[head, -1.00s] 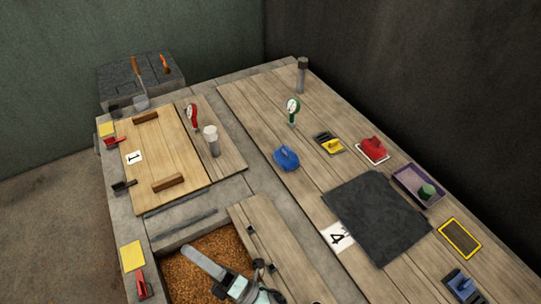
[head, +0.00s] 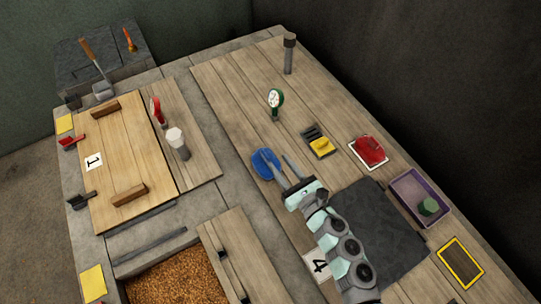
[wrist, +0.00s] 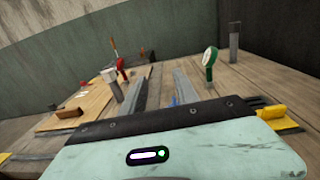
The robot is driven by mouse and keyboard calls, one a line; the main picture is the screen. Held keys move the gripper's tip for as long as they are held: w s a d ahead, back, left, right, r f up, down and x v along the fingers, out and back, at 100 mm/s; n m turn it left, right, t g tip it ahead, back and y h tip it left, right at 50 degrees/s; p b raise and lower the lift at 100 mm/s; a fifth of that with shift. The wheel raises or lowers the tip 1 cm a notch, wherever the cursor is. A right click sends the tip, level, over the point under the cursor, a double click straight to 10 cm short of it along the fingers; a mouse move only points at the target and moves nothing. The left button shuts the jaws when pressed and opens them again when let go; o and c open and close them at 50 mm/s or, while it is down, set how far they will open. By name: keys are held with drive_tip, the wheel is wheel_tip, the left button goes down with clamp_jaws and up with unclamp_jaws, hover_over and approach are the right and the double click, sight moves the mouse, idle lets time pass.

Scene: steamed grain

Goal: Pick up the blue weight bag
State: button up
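The blue weight bag (head: 264,160) lies on the wooden table right of the grey strip. Part of it is hidden behind one of my fingers. My gripper (head: 279,164) is open, its two grey fingers apart and pointing at the bag. In the head view, the left finger overlaps the bag's right side and the right finger lies to the right of it. I cannot tell whether they touch. In the wrist view a small bit of blue (wrist: 174,100) shows between the fingers (wrist: 160,82); the rest of the bag is hidden.
A green-rimmed gauge (head: 275,101) stands beyond the bag. A purple tray (head: 407,184) and a dark mat (head: 404,240) are nearer.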

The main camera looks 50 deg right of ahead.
drive_tip(key=b, duration=0.9)
approach(265, 154)
drive_tip(key=shift+s+a+f, duration=0.25)
drive_tip(key=shift+s+f, duration=0.05)
drive_tip(key=shift+s, duration=0.25)
drive_tip(key=shift+w+f, duration=0.1)
drive_tip(key=shift+w, duration=0.05)
drive_tip(key=b+x, duration=0.1)
drive_tip(key=x, duration=0.4)
drive_tip(key=shift+w+d, duration=0.1)
drive_tip(key=shift+w, duration=0.05)
drive_tip(key=b+x, duration=0.1)
drive_tip(key=x, duration=0.4)
drive_tip(key=shift+w+d+f, duration=0.1)
drive_tip(key=shift+w, duration=0.1)
drive_tip(key=shift+c, duration=0.3)
clamp_jaws()
